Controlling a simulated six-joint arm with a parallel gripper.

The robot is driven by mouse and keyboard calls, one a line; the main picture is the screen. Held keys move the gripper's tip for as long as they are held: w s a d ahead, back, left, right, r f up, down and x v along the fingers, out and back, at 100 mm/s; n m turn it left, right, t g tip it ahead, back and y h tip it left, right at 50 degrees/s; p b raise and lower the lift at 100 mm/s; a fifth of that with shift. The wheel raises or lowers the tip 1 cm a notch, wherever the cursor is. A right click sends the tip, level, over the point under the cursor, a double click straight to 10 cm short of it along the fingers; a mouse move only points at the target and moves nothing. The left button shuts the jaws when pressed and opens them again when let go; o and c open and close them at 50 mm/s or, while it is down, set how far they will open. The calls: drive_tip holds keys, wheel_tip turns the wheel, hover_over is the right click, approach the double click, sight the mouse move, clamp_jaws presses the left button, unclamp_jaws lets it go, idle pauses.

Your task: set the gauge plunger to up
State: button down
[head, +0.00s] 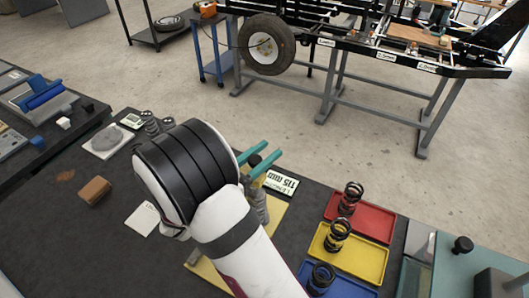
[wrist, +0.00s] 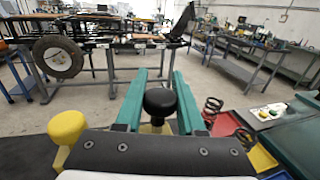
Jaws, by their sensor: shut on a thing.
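The gauge plunger has a round black knob, seen in the head view (head: 254,160) and in the wrist view (wrist: 160,100). My gripper (head: 278,149) has its teal fingers on either side of the knob, also in the wrist view (wrist: 159,74), and is shut on it. A bit of yellow shows below the knob in the wrist view. My arm hides most of the gauge body in the head view, so I cannot tell the plunger's height. A white label (head: 281,183) reading a length of 115 mm stands beside it.
Red (head: 372,222), yellow (head: 372,262) and blue (head: 350,292) trays with black springs stand to the right. A yellow knob (wrist: 67,127) is at the wrist view's left. A brown block (head: 94,190) and a white card (head: 142,219) lie left of my arm.

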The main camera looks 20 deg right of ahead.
drive_tip(key=shift+r, duration=1.95)
drive_tip(key=c, duration=0.5)
unclamp_jaws()
drive_tip(key=v, duration=1.5)
drive_tip(key=shift+s+a, duration=0.2)
drive_tip(key=shift+a, duration=0.15)
